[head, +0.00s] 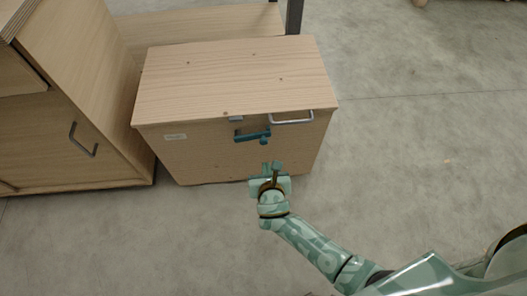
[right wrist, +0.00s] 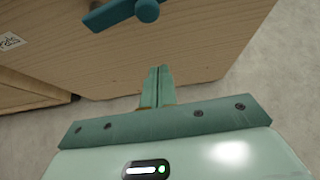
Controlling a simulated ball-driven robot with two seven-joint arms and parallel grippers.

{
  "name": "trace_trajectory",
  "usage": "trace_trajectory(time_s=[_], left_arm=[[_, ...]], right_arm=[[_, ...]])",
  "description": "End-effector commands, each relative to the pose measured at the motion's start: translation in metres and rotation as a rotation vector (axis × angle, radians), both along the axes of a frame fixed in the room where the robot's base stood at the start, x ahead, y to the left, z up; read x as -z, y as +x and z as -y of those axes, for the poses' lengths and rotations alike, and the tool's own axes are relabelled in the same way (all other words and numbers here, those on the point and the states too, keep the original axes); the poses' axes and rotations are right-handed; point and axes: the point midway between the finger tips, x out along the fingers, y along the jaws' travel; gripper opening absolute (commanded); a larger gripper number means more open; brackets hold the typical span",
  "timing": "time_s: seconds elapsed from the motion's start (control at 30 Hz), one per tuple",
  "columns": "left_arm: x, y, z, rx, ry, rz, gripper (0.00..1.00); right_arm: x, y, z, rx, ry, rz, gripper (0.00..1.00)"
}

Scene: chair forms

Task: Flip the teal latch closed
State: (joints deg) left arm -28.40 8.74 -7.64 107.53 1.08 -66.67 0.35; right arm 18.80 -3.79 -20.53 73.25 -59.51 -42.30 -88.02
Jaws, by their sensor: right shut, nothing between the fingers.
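The teal latch (head: 252,135) is on the upper front of the wooden chest, below the lid edge. Its bar lies roughly level, with a raised knob at its right end. In the right wrist view the teal latch (right wrist: 122,12) shows at the top, partly cut off by the frame edge. My right gripper (head: 271,166) is shut and empty, in front of the chest and below the latch, apart from it. In the right wrist view its fingers (right wrist: 157,85) are together, pointing towards the chest front. My left gripper is not in view.
The wooden chest (head: 190,160) has a closed lid (head: 235,75) and a metal handle (head: 292,118) right of the latch. A grey plate (head: 236,119) sits just above the latch. A wooden cabinet (head: 75,110) stands close on the left. The floor (head: 430,130) at right is clear.

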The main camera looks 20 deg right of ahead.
Motion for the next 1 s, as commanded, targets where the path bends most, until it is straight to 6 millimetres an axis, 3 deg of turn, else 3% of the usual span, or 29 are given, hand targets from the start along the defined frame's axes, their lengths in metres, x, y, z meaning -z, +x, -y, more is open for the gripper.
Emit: trace_trajectory(time_s=[0.2,0.37,0.43,0.6,1.0], left_arm=[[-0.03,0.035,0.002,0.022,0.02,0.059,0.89],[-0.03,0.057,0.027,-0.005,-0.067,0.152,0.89],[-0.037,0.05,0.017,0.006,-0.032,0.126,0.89],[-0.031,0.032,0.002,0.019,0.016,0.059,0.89],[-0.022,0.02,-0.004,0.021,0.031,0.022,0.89]], right_arm=[[0.018,0.019,0.006,0.001,-0.002,-0.005,0.0],[0.034,0.039,0.013,0.001,-0.001,-0.007,0.0],[0.01,0.043,0.012,0.0,0.001,0.004,0.0],[-0.01,0.047,0.013,0.0,0.001,0.004,0.0],[-0.013,0.048,0.013,0.0,0.001,-0.002,0.0]])
